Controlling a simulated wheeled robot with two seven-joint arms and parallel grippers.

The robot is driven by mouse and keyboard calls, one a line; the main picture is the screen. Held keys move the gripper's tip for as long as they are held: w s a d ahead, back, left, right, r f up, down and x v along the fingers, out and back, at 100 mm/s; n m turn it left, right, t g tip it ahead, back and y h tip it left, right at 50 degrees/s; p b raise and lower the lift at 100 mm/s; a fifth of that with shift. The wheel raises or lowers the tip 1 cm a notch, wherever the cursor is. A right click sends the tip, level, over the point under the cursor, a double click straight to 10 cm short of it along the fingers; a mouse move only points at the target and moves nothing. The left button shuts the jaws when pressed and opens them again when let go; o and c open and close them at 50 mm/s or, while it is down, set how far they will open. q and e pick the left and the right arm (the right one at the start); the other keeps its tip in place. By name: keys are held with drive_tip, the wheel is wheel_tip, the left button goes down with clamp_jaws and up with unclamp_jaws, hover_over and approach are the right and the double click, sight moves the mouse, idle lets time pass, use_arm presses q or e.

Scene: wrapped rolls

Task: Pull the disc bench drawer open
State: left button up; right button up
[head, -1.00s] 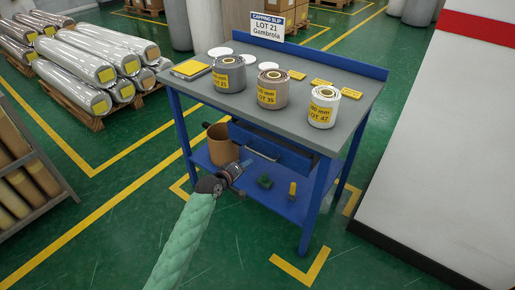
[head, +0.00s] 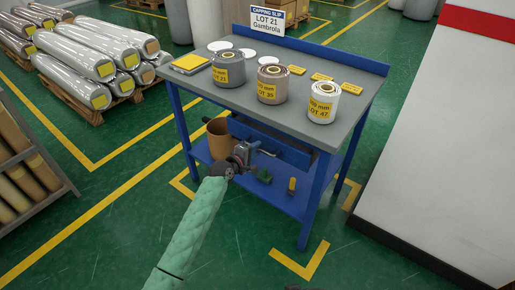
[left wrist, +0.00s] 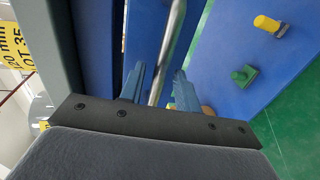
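The disc bench (head: 215,110) has a grey top and blue frame. Its blue drawer (head: 290,152) is under the top; I cannot tell any gap. The metal bar handle (head: 267,152) is on its front, partly hidden by my left gripper (head: 246,156). In the left wrist view the handle (left wrist: 167,52) runs between the two blue-grey fingertips of the left gripper (left wrist: 158,85), beside the blue drawer front (left wrist: 143,35). The fingers are apart, with space visible on both sides of the bar. My right gripper is not in view.
On the bench top stand three labelled rolls (head: 271,85), white discs and yellow cards. The floor before the bench is clear; a white wall (head: 440,150) stands right.

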use_arm(q)
drive_tip(key=shift+x, duration=0.85)
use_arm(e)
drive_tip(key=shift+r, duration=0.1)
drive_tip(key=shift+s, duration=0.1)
use_arm(q)
clamp_jaws()
